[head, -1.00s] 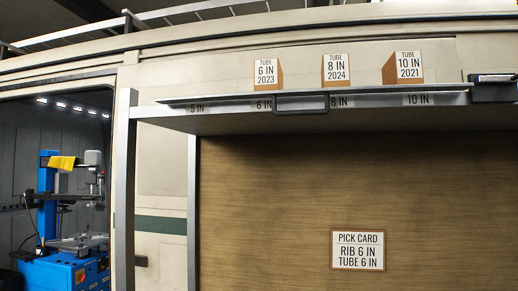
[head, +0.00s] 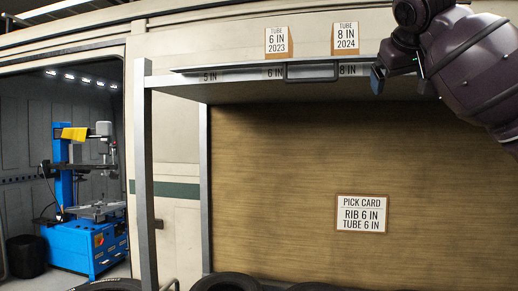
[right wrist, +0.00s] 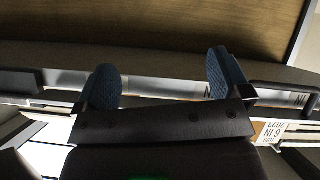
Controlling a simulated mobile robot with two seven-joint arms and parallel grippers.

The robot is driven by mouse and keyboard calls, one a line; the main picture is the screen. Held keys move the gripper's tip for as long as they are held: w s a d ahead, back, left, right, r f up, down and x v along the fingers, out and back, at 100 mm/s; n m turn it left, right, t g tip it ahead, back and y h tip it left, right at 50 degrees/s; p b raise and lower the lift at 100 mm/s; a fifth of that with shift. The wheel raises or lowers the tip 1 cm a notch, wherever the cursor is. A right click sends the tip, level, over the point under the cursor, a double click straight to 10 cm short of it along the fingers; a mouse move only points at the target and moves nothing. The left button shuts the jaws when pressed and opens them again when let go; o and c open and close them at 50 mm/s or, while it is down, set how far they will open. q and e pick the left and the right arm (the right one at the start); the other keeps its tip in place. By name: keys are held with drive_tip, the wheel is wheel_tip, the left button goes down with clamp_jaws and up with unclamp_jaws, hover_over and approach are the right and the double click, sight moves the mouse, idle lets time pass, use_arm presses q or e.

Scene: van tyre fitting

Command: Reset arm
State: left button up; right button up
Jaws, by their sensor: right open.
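My right arm comes in from the upper right in the head view. Its gripper (head: 400,82) is at the shelf's front edge, right of the 8 IN label. In the right wrist view the two blue-padded fingers (right wrist: 165,82) stand wide apart with nothing between them. The shelf edge runs behind them, and an upside-down 6 IN tube box (right wrist: 272,131) shows at the lower right. My left gripper is not in view.
The shelf (head: 240,90) holds a TUBE 6 IN box (head: 278,42) and a TUBE 8 IN box (head: 345,38). A pick card (head: 361,214) hangs on the wood panel. Tyres (head: 225,282) show at the bottom. A blue tyre machine (head: 80,240) stands left, beyond a metal post (head: 146,180).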

drive_tip(key=w+a+f+n+g+y, duration=0.1)
drive_tip(key=w+a+f, duration=0.15)
drive_tip(key=f, duration=1.15)
drive_tip(key=w+a+f+n+g, duration=0.1)
drive_tip(key=w+f, duration=0.2)
drive_tip(key=f, duration=1.1)
drive_tip(key=s+f+n+g+y, duration=0.1)
drive_tip(key=s+f, duration=0.3)
drive_tip(key=f, duration=0.7)
drive_tip(key=s+f+g, duration=0.1)
drive_tip(key=s+f, duration=0.3)
drive_tip(key=f, duration=0.7)
drive_tip(key=s+f+g+y, duration=0.1)
drive_tip(key=s+f+g, duration=0.1)
drive_tip(key=s+f, duration=1.4)
drive_tip(key=s+d+f+m+g, duration=0.1)
drive_tip(key=s+f, duration=0.2)
drive_tip(key=s, duration=0.7)
drive_tip(key=s+d+f+m, duration=0.1)
drive_tip(key=s+f+m, duration=0.1)
drive_tip(key=s, duration=0.7)
drive_tip(key=w+f+n+t, duration=0.1)
drive_tip(key=w+f+t, duration=0.6)
drive_tip(key=f, duration=0.3)
drive_tip(key=shift+f+t, duration=0.3)
drive_tip(key=shift+f, duration=0.1)
